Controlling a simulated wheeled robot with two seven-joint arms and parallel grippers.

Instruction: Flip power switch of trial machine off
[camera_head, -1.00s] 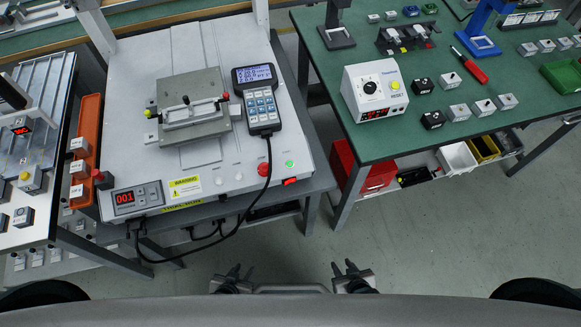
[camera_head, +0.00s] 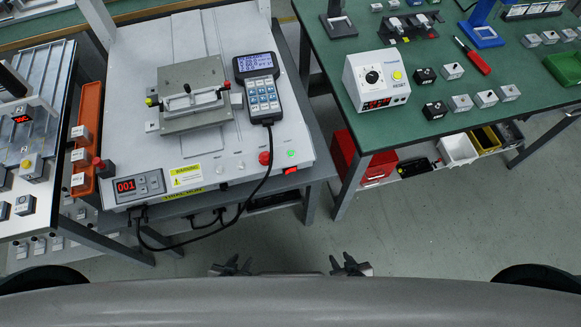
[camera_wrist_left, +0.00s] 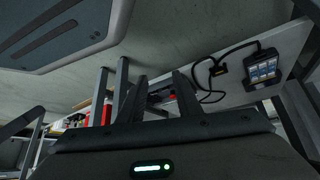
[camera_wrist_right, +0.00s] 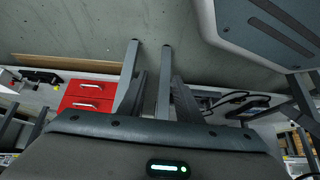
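The white trial machine (camera_head: 210,140) stands on a bench at the left centre of the head view. Its red power switch (camera_head: 290,170) sits at the right end of the front edge, below a lit green lamp (camera_head: 291,153). The switch's position cannot be told. My left gripper (camera_head: 231,265) and right gripper (camera_head: 349,264) are at the bottom of the head view, both nearer to me than the machine and apart from it. In the wrist views, the fingers of the left gripper (camera_wrist_left: 160,85) and right gripper (camera_wrist_right: 158,85) stand apart with nothing between them.
A red button (camera_head: 264,158) sits left of the switch. A handheld controller (camera_head: 258,85) lies on the machine, and its black cable (camera_head: 235,220) loops past the front edge. A green table (camera_head: 400,120) stands to the right. The floor (camera_head: 420,230) ahead is clear.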

